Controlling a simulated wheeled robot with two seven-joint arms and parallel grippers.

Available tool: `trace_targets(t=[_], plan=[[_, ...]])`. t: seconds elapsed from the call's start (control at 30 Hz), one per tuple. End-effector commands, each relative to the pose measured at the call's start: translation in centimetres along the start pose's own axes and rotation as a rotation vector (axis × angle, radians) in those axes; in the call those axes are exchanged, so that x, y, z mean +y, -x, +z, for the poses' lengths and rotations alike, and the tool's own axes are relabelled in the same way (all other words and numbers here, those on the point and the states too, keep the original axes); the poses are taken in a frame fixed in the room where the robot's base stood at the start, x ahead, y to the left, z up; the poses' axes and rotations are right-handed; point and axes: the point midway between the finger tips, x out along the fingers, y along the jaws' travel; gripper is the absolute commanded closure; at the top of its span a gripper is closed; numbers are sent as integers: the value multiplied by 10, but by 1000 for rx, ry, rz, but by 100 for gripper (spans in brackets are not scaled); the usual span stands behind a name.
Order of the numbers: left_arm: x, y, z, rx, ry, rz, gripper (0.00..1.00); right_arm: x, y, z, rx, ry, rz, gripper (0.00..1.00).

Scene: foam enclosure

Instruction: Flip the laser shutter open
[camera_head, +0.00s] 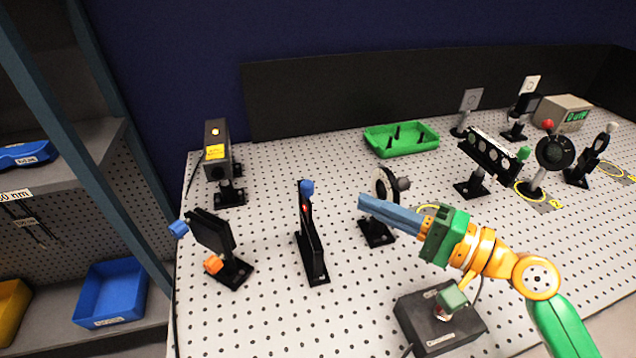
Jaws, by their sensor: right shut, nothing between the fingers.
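The laser (217,158), a dark box with a yellow label and a lit orange spot, stands on a post at the back left of the perforated board. A slim black upright with a blue knob on top (307,188) stands in front of it to the right and looks like the shutter. A red glow shows on its upper part, and its flag stands upright. My right gripper (363,203) is shut and empty, its long blue fingers pointing left. The tips are right of the blue knob, with a visible gap, and overlap a round optic mount (382,184). My left gripper is not in view.
A black mount with blue and orange knobs (212,232) stands left of the shutter. A dark box (438,318) lies below my right arm. A green tray (401,139) and several other mounts stand behind and right. Bare board (265,160) lies behind the shutter.

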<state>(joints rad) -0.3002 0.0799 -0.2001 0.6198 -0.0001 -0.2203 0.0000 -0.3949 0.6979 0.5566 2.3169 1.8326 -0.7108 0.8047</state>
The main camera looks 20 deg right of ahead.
Motion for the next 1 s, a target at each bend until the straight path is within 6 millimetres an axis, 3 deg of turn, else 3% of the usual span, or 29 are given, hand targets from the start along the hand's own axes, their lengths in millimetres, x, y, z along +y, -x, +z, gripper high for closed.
trace_targets(t=[0.27, 0.5, 0.7, 1.0], plan=[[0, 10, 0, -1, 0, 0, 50, -5, -11, -1, 0, -2, -2, 100], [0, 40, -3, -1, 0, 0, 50, -9, -60, -1, 1, -2, -5, 100], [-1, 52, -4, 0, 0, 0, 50, -4, -90, -1, 1, -2, -2, 100], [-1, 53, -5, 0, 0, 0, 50, 0, -101, 0, 0, 1, 1, 100]])
